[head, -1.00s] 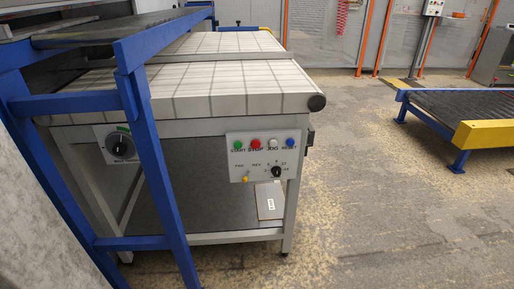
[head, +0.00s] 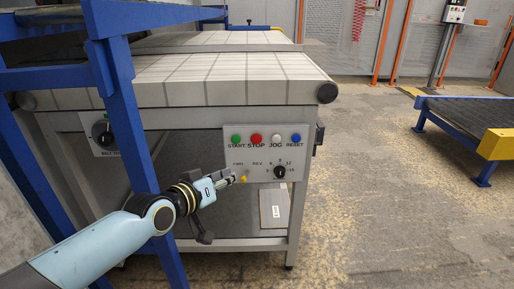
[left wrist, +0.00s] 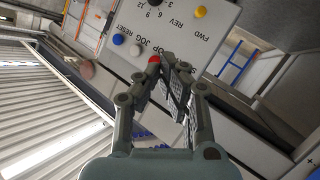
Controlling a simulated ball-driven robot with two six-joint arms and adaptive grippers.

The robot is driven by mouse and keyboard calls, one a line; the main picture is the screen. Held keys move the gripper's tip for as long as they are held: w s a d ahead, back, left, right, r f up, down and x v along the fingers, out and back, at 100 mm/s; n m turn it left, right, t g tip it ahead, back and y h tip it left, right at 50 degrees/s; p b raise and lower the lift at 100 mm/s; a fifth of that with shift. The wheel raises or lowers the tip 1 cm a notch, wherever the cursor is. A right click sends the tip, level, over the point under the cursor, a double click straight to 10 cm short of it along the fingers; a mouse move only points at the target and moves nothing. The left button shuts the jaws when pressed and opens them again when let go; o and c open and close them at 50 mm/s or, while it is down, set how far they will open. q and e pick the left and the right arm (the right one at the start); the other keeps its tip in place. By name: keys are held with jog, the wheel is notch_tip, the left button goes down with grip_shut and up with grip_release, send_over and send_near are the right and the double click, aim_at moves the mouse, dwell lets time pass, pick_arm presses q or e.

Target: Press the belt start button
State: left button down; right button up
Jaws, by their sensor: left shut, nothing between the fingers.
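The green START button (head: 236,139) sits at the upper left of the white control panel (head: 285,155) under the belt table. To its right are the red STOP button (head: 256,139), the white JOG button (head: 276,138) and the blue RESET button (head: 296,138). My left gripper (head: 240,178) is shut and empty, its tips at the panel's lower left, below START in the picture. In the left wrist view the shut fingers (left wrist: 175,62) lie beside the red button (left wrist: 154,59); the green button is hidden there. I cannot tell whether the tips touch the panel. My right gripper is out of view.
A yellow switch (head: 243,179) and a black dial (head: 280,172) sit low on the panel. A blue frame post (head: 130,130) stands left of the panel, close to my left arm. The floor to the right is clear up to a blue and yellow roller conveyor (head: 470,120).

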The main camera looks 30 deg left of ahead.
aim_at(236, 139)
pick_arm(q)
jog(key=w, duration=0.1)
jog(key=w+b, duration=0.1)
jog(key=shift+w+d+r+t+b, duration=0.2)
jog(key=shift+w+r+t+b, duration=0.1)
jog(key=shift+r, duration=0.05)
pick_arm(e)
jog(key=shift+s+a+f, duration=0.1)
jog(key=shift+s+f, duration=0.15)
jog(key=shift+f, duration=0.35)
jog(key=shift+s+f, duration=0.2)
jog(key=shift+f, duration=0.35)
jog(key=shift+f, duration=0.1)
pick_arm(q)
jog(key=w+a+b, duration=0.1)
jog(key=w, duration=0.1)
jog(key=w+a+b, duration=0.2)
jog(key=w, duration=0.1)
jog(key=w+a+b, duration=0.1)
jog(key=w+b, duration=0.1)
jog(key=shift+w+a, duration=0.25)
jog(key=shift+a, duration=0.05)
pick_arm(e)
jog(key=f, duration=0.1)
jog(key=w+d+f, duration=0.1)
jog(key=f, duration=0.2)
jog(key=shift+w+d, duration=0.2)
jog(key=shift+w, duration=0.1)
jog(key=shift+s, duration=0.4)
